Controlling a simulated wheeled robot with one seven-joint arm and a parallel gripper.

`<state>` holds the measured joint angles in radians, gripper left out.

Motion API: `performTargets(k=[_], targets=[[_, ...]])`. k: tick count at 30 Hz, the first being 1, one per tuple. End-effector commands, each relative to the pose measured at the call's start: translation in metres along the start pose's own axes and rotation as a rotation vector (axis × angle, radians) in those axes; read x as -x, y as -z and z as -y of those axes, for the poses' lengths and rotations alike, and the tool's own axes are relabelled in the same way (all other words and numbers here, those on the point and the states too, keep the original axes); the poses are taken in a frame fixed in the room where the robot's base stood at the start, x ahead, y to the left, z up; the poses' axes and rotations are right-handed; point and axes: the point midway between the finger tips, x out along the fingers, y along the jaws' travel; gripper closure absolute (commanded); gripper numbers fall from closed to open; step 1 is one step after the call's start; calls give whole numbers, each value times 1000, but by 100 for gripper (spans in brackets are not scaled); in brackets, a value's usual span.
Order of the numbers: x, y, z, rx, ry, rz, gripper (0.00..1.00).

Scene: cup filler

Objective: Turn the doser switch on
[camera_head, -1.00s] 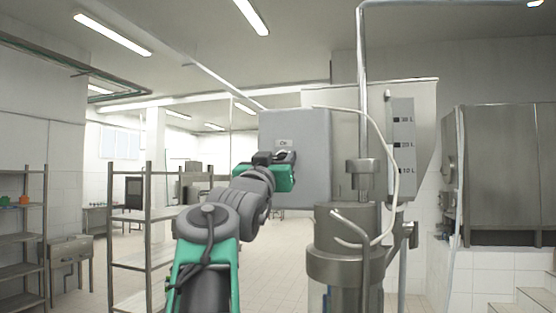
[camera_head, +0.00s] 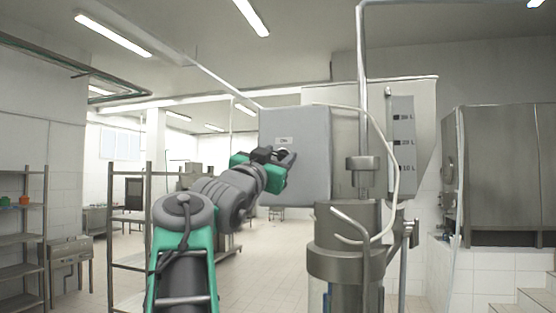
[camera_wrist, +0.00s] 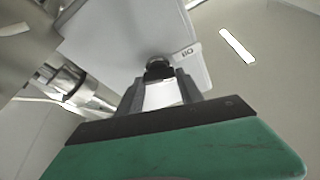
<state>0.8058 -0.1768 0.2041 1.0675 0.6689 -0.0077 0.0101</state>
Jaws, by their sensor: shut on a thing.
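The doser box (camera_head: 305,175) is a grey panel box left of the steel filler, with a small label (camera_head: 284,140) on its front. My gripper (camera_head: 287,157) is at the box front just below that label, and my wrist is tilted. In the wrist view, my gripper (camera_wrist: 160,83) has its two fingers closed around the dark round switch knob (camera_wrist: 158,66). The box face (camera_wrist: 125,35) and its "On" label (camera_wrist: 187,51) show behind the knob. In the head view the knob is mostly hidden by my gripper, so its pointing direction cannot be told.
The steel filler cylinder (camera_head: 345,262) stands right of the box, with a pale hose (camera_head: 396,165) and a level gauge (camera_head: 402,145) by it. A metal rack (camera_head: 128,214) stands at left.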

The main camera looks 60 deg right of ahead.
Motion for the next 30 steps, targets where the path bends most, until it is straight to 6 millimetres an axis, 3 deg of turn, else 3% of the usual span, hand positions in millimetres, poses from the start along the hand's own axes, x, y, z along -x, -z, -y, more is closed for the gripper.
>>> performTargets(k=[30], targets=[[-1,2,4,-828,-344,1,97]])
